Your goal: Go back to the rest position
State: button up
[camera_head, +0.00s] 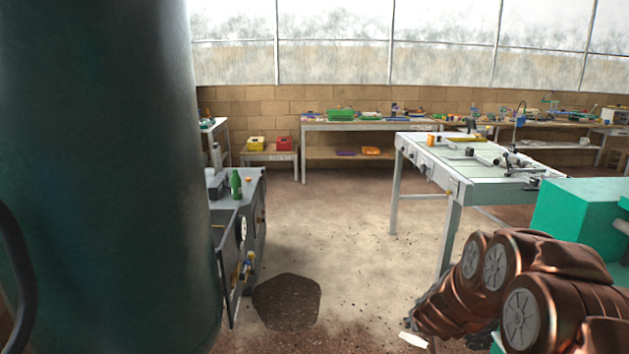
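My copper-brown arm (520,285) is folded at the lower right of the head view, over the floor in front of the white workbench (470,165). I cannot make out the gripper's fingers; the arm's far end runs to the bottom of the picture. A small white piece (413,339) shows at the bottom edge beside the arm; I cannot tell what it is. No paper plug can be made out.
A grey cabinet (262,205) with a green bottle (236,185) on it stands left of centre. A dark patch (286,302) lies on the floor. A long table (372,126) with a green tray (341,115) lines the back wall. The middle floor is clear.

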jog(key=s+a+r+n+g+y+p, duration=0.1)
jog(key=s+a+r+g+y, duration=0.1)
jog(key=s+a+r, duration=0.55)
jog(key=s+a+r+g+y+p, duration=0.15)
jog(key=s+a, duration=0.35)
jog(key=s, duration=0.5)
jog(key=s+d+r+g+h, duration=0.1)
jog(key=s+r+g, duration=0.2)
jog(key=s, duration=1)
jog(key=s+d+r+m+g+h+p, duration=0.1)
jog(key=s+d+r+g, duration=0.1)
jog(key=s, duration=1.2)
jog(key=shift+s+d+r+g, duration=0.2)
jog(key=shift+r+g, duration=0.45)
jog(key=shift+r, duration=0.15)
jog(key=shift+d+m, duration=0.1)
jog(key=shift+m, duration=0.2)
